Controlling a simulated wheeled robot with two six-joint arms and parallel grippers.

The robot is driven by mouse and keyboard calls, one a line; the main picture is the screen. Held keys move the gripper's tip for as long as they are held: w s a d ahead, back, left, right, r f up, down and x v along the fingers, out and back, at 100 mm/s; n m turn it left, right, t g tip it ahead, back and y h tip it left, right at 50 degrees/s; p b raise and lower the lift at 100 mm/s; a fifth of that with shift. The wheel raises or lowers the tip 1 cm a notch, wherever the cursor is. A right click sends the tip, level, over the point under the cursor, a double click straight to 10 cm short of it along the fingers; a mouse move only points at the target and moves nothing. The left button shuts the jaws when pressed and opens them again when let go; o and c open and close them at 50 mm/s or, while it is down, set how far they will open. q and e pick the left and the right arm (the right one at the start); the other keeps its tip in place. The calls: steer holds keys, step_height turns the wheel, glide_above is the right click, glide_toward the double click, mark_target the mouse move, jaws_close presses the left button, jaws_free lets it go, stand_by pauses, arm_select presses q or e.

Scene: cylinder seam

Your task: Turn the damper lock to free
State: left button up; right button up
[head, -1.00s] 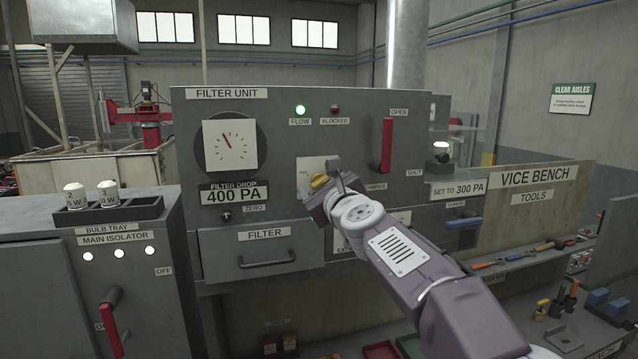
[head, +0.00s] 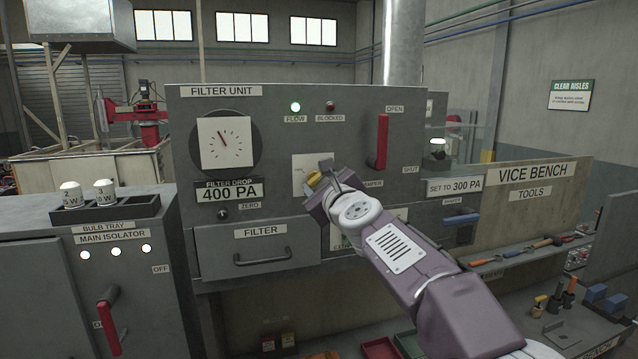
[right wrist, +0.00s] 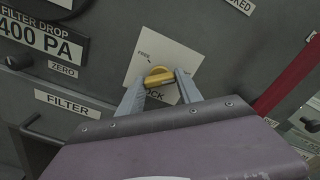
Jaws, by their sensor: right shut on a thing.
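The damper lock is a yellow knob (head: 313,180) on a white plate (head: 299,168) in the middle of the grey filter unit. In the right wrist view the knob (right wrist: 158,76) sits between my two fingers. The plate (right wrist: 150,50) there reads "FREE" at its upper left and part of "LOCK" below the knob. My right gripper (head: 322,174) is shut on the knob, with a finger on either side, and covers part of it in the head view. Which mark the knob points to I cannot tell. My left gripper is not in view.
A red damper handle (head: 382,142) stands upright right of the knob, near "OPEN". The filter drawer (head: 258,250) with its bar handle is below left. The gauge (head: 226,143) is above left, with a "400 PA" display under it. The green flow lamp (head: 295,107) is lit.

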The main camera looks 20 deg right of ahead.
steer(key=n, duration=0.6)
steer(key=shift+r, duration=0.2)
steer(key=n, duration=0.5)
steer(key=shift+n, duration=0.4)
steer(key=n+b, duration=0.1)
steer(key=n, duration=0.4)
steer(key=shift+f, duration=0.1)
steer(key=n+b, duration=0.1)
steer(key=n, duration=0.4)
steer(key=shift+f+n+b, duration=0.15)
steer(key=shift+n+b, duration=0.15)
steer(key=shift+b, duration=0.05)
steer(key=o, duration=1.4)
